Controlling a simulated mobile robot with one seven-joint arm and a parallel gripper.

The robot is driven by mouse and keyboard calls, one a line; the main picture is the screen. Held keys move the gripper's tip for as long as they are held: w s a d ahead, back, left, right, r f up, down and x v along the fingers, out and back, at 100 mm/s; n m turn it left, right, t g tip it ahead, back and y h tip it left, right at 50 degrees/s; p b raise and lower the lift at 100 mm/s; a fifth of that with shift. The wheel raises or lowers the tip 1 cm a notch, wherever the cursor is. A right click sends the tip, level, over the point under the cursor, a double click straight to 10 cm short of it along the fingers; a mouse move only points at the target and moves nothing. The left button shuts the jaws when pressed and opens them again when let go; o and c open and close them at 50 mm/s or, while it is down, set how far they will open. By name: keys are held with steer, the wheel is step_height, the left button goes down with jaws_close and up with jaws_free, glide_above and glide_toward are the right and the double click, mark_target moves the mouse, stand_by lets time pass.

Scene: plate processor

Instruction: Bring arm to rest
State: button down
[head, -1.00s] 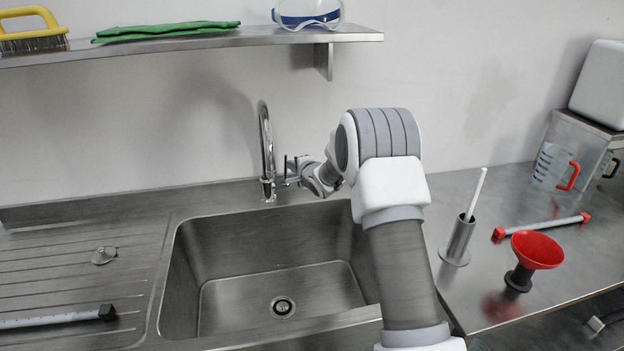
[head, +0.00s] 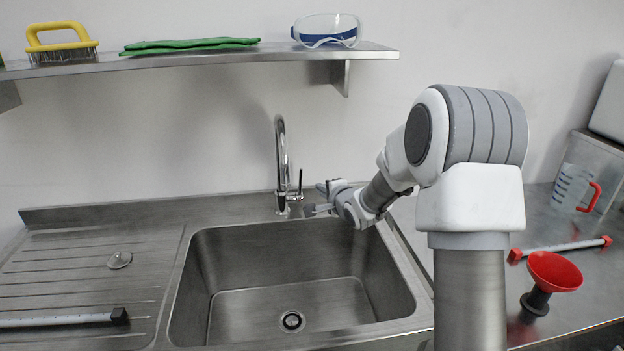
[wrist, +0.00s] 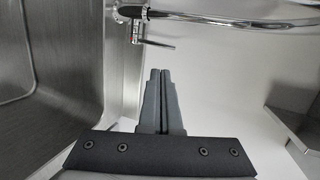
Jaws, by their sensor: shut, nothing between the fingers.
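My gripper (head: 312,209) is at the back of the sink, just right of the tap's base. In the wrist view my gripper (wrist: 159,75) has its two grey fingers together with nothing between them. The tap (head: 281,165) has a tall curved spout, and its side lever (head: 299,183) is upright in the head view. In the wrist view the tap (wrist: 235,19) and its lever (wrist: 150,42) lie beyond the fingertips. I see a gap between fingers and lever there. My arm crosses the right side of the head view.
The sink (head: 290,275) is empty. A shelf (head: 225,55) above holds a brush (head: 62,45), green gloves (head: 190,46) and goggles (head: 327,31). On the right counter are a red funnel (head: 553,271), a red-ended rod (head: 560,247) and a jug (head: 575,188).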

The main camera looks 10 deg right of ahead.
steer(key=s+d+r+n+g+h, duration=0.15)
steer(key=s+r+n, duration=0.3)
steer(key=s, duration=0.45)
steer(key=s+d+r+n+g+h, duration=0.1)
steer(key=s+r+n+g+h, duration=0.15)
steer(key=s+r, duration=0.5)
steer(key=s+a+f+n+g+y, duration=0.1)
steer(key=s+n, duration=0.7)
steer(key=s, duration=1.8)
steer(key=a+f+g, duration=0.1)
steer(key=a+g, duration=0.1)
steer(key=g, duration=0.1)
steer(key=shift+s+f+n, duration=0.15)
steer(key=shift+s+n, duration=0.25)
